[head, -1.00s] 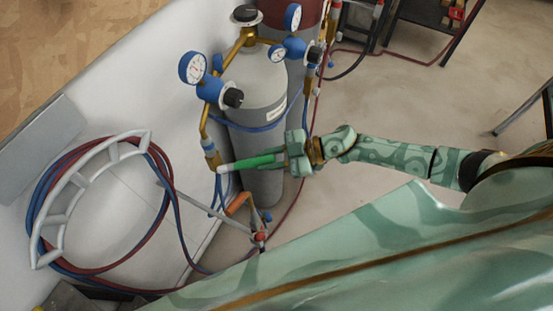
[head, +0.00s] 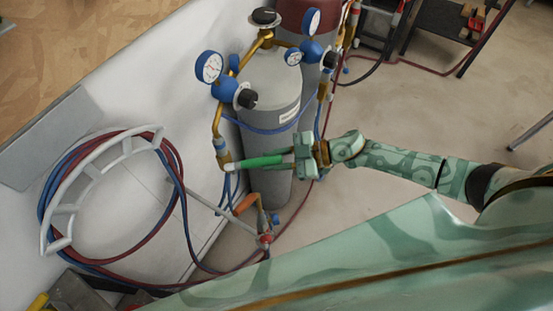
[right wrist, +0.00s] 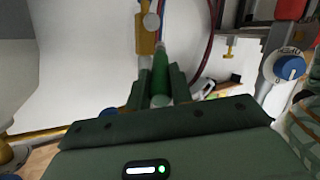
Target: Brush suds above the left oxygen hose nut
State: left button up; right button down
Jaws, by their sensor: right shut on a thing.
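My right gripper (head: 294,157) is shut on the green handle of a brush (head: 262,161), which points left. The brush also shows in the right wrist view (right wrist: 160,72), between the fingers of my right gripper (right wrist: 157,92). Its pale tip is at the brass left oxygen hose nut (head: 223,158), below the left regulator outlet; I cannot tell whether it touches. In the right wrist view the brass nut (right wrist: 146,38) stands just beyond the tip. I cannot make out any suds. My left gripper is not in view.
A grey cylinder (head: 262,105) with blue regulators and gauges (head: 209,66) stands behind the brush. A dark red cylinder (head: 305,15) is behind it. Coiled red and blue hoses (head: 60,180) hang on a white rack at left. A torch with an orange part (head: 246,204) is below. Floor at right is open.

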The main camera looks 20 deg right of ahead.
jog(key=shift+w+a, duration=0.2)
jog(key=shift+r+p, duration=0.1)
jog(key=shift+p, duration=0.8)
dwell(0.6)
